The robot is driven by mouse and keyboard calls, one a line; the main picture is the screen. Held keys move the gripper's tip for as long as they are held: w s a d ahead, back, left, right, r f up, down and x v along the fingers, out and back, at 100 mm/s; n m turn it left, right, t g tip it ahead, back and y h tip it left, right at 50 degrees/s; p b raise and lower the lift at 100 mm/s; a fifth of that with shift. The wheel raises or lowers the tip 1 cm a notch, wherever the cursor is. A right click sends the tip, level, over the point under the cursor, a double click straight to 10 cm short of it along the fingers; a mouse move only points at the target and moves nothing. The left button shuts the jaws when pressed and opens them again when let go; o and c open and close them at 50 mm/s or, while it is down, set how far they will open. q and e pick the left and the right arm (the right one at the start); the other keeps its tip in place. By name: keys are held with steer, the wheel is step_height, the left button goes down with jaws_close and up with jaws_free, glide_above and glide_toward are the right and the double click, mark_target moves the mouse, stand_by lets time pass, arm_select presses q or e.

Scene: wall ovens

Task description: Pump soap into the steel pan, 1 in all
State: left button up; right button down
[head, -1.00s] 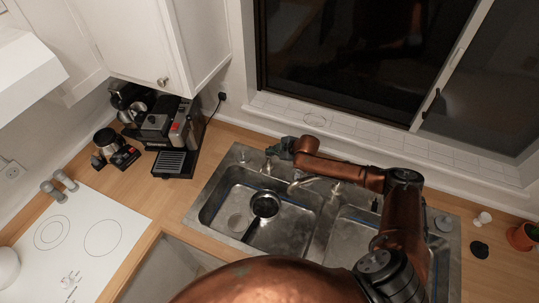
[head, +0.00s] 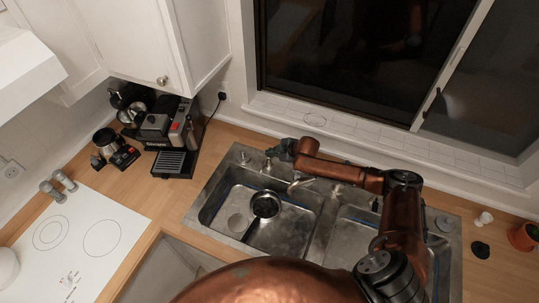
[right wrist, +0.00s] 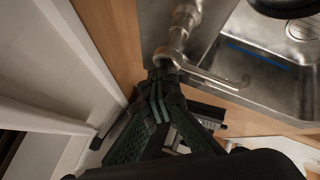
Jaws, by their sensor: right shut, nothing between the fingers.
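The steel pan (head: 266,205) sits in the left sink basin; its round dark inside faces up. Its dark rim shows at the top right of the right wrist view (right wrist: 287,6). A metal soap pump (head: 267,164) stands on the sink's back rim, behind the pan. In the right wrist view the pump (right wrist: 180,40) has its thin spout pointing over the basin. My right gripper (head: 281,151) is shut and empty beside the pump's top. Its fingertips (right wrist: 160,80) lie close to the pump head; I cannot tell if they touch. My left gripper is out of view.
The faucet (head: 298,184) stands right of the pump. A coffee machine (head: 172,140) stands on the counter to the left. The window sill (head: 350,130) runs close behind my right arm. The right basin (head: 350,240) is partly covered by my arm.

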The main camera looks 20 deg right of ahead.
steer(key=shift+s+f, duration=0.1)
steer(key=shift+f, duration=0.6)
steer(key=shift+r, duration=0.1)
stand_by(0.5)
steer(key=shift+r+p, duration=1.4)
steer(key=shift+r, duration=0.15)
steer(key=shift+r, duration=0.15)
step_height(320, 180, up, 5)
steer(key=p, duration=0.4)
steer(key=shift+p, duration=0.35)
